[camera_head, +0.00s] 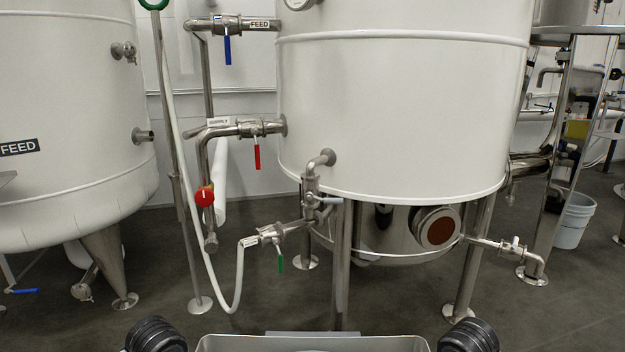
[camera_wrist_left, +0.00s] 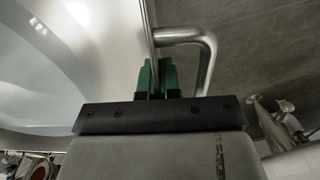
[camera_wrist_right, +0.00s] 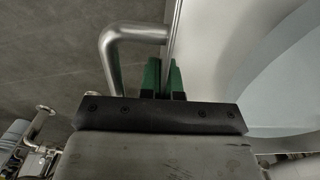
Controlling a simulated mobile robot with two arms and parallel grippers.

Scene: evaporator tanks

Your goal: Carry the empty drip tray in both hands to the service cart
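The drip tray (camera_head: 385,344) is pale grey metal. Only its far part shows, at the bottom middle of the head view. Its wall and interior fill the left of the left wrist view (camera_wrist_left: 112,55) and the right of the right wrist view (camera_wrist_right: 215,50). A pale bluish rounded shape shows inside; I cannot tell what it is. My left gripper (camera_wrist_left: 157,76) has its green fingers close together on either side of the tray's edge, beside a bent tube handle (camera_wrist_left: 190,36). My right gripper (camera_wrist_right: 163,77) does the same beside the other handle (camera_wrist_right: 125,36). I see no clear service cart.
A large white tank (camera_head: 400,110) on steel legs stands ahead, with another tank (camera_head: 65,110) at left. A white hose (camera_head: 238,280), a green-handled valve (camera_head: 270,235) and a drain pipe (camera_head: 510,250) stick out low. A bucket (camera_head: 574,220) stands at right. Front-right floor is clear.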

